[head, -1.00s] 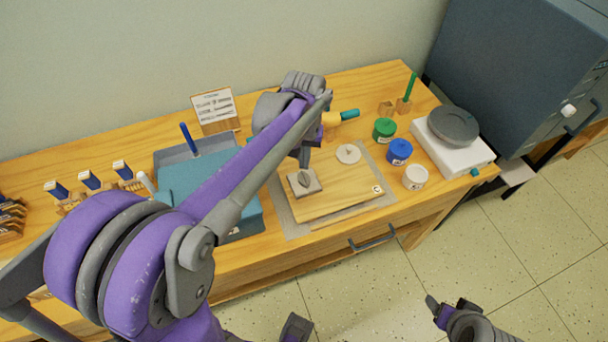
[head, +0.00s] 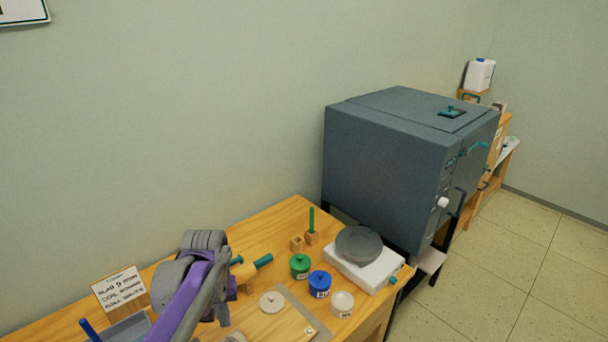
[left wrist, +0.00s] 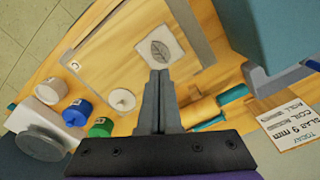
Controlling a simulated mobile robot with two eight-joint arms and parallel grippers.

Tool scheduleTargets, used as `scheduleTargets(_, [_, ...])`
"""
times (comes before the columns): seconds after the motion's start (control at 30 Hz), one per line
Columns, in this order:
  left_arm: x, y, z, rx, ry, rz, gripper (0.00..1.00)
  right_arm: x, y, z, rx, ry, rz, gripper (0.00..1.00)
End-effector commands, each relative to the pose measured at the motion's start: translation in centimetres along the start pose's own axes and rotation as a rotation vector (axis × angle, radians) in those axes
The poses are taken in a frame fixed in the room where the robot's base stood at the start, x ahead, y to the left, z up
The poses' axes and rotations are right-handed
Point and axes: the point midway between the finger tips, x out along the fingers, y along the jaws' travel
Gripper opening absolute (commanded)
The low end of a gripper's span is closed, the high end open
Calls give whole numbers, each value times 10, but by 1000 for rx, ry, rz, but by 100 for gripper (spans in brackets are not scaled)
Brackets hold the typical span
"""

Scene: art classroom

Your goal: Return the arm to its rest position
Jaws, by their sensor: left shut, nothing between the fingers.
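My left gripper (head: 222,318) reaches over the wooden table in the head view, fingers pointing down. In the left wrist view my left gripper (left wrist: 160,74) is shut with nothing between its fingers. Just past its tips lies a pale square tile with a leaf mark (left wrist: 160,48), on a wooden board (left wrist: 118,62). I cannot tell the exact gap between tips and tile. In the head view the tile is mostly cut off at the bottom edge. My right gripper is out of view.
Green (head: 300,266), blue (head: 319,283) and white (head: 342,303) jars stand right of the arm. A white scale with a grey dish (head: 358,244) is behind them. A rolling pin (head: 250,268) and a sign (head: 120,289) are near the wrist. A large grey kiln (head: 390,165) stands beyond.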

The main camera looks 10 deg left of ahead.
Motion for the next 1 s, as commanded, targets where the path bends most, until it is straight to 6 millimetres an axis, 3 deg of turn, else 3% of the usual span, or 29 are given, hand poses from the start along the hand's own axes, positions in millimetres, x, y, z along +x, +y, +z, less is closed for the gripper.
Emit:
scheduleTargets(0.13, [-3, 4, 23, 39, 51, 10, 0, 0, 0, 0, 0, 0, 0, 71])
scheduleTargets(0.27, [-3, 9, 60, 109, 144, 27, 0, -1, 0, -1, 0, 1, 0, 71])
scheduleTargets(0.4, [5, 12, 103, 192, 258, 46, 0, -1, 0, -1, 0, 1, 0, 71])
scheduleTargets(0.6, [26, 12, 148, 287, 393, 68, 0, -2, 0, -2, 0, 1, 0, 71])
scheduleTargets(0.8, [38, 12, 167, 328, 455, 78, 0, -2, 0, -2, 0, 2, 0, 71])
scheduleTargets(1.0, [39, 12, 168, 333, 463, 79, 0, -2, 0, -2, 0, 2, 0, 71])
